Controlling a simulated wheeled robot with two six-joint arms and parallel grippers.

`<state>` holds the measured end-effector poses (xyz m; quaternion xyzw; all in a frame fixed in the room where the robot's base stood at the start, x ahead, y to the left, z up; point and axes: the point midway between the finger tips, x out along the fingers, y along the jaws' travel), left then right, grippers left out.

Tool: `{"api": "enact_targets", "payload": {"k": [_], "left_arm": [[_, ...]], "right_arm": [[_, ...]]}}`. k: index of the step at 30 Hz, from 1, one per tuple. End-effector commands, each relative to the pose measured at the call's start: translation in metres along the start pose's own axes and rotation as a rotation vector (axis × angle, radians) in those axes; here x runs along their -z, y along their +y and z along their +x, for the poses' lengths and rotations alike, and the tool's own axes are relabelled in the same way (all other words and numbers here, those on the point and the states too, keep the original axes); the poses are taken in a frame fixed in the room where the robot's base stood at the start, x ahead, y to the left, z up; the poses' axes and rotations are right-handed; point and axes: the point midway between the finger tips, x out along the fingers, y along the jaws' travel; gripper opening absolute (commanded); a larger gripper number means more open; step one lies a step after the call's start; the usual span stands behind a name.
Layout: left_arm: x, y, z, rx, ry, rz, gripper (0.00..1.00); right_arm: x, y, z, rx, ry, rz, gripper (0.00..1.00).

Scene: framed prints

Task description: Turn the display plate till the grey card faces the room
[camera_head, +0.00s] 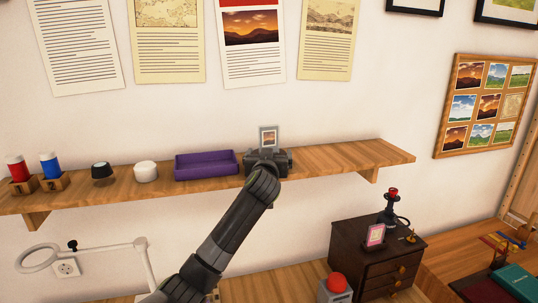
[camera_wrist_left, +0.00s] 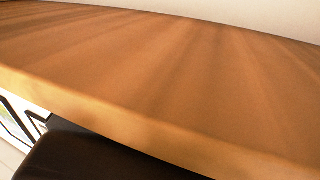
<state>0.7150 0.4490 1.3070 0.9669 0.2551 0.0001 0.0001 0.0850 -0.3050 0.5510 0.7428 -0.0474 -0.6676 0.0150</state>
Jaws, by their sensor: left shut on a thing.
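A small upright plate with a grey border and a small orange-brown picture (camera_head: 268,137) stands at the wooden shelf, directly above my left gripper. The grey-bordered side is toward the head camera; its lower part is hidden behind the gripper. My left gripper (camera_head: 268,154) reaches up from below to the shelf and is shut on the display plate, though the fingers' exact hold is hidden. The left wrist view shows only the shelf's wood (camera_wrist_left: 180,75) and dark parts at lower left, not the plate. My right gripper is not in view.
The shelf (camera_head: 345,155) is clear to the right. A dark drawer cabinet (camera_head: 350,262) stands below right.

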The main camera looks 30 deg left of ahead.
Motion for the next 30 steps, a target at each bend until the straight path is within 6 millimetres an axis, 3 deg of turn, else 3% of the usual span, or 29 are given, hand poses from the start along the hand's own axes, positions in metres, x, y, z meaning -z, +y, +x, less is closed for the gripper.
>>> {"api": "enact_targets", "payload": {"k": [17, 18, 30], "left_arm": [[-0.0006, -0.0001, 0.0001, -0.015, -0.001, 0.000, 0.71], [-0.0006, -0.0001, 0.0001, -0.015, -0.001, 0.000, 0.99], [-0.0018, 0.0000, -0.0079, -0.015, 0.000, 0.000, 1.00]], "right_arm": [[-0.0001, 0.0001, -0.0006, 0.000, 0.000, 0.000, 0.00], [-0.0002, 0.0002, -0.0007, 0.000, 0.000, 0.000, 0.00], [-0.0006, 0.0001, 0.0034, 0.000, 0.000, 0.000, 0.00]]}}
